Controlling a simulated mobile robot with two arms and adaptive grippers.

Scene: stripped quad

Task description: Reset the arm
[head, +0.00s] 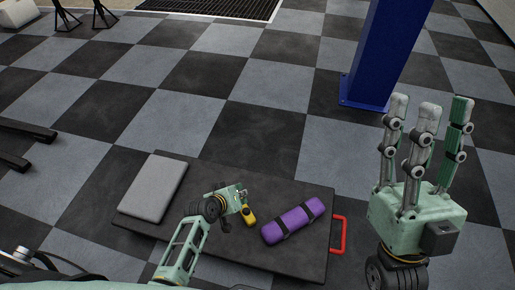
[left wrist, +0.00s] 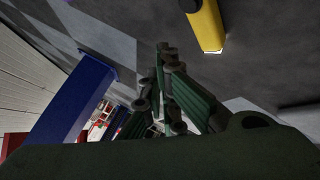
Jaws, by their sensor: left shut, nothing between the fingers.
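My left gripper (head: 232,200) is over the dark board, left of the purple roll and close to a small yellow object (head: 249,215). In the left wrist view its green fingers (left wrist: 165,75) come together with nothing between them, and the yellow object (left wrist: 205,22) shows above them, apart from the fingertips. My right gripper (head: 430,112) stands at the right with its three fingers pointing up, spread apart and empty.
A dark board (head: 290,262) with a red handle (head: 339,234) lies low ahead, carrying a grey flat case (head: 154,187) and a purple roll (head: 293,221) with black straps. A blue pillar (head: 385,50) stands behind my right gripper. Checkered floor beyond the board is mostly clear.

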